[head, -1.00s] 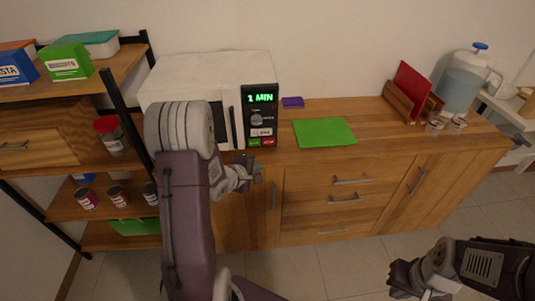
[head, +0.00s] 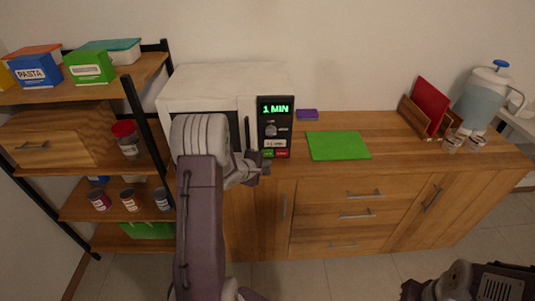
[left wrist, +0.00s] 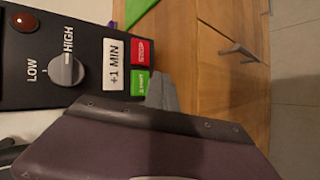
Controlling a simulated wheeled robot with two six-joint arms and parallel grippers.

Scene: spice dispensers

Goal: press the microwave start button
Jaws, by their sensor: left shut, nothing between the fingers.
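The white microwave (head: 215,82) stands on the wooden counter. Its black control panel (head: 275,115) shows a lit green "1 MIN". The green start button (head: 268,153) is at the panel's bottom left, beside the red stop button (head: 282,153). In the left wrist view the panel is turned sideways, with the green start button (left wrist: 140,84) beside my left gripper (left wrist: 161,92). My left gripper (head: 265,166) is shut and empty, just below the start button in the head view. I cannot tell whether it touches. My right gripper (head: 408,290) is low at the right, partly out of frame.
A green mat (head: 338,145) and a purple block (head: 307,114) lie on the counter right of the microwave. A shelf (head: 100,85) with boxes and jars stands left. A wooden holder (head: 414,118) and pitcher (head: 485,98) stand far right. The counter's middle is mostly clear.

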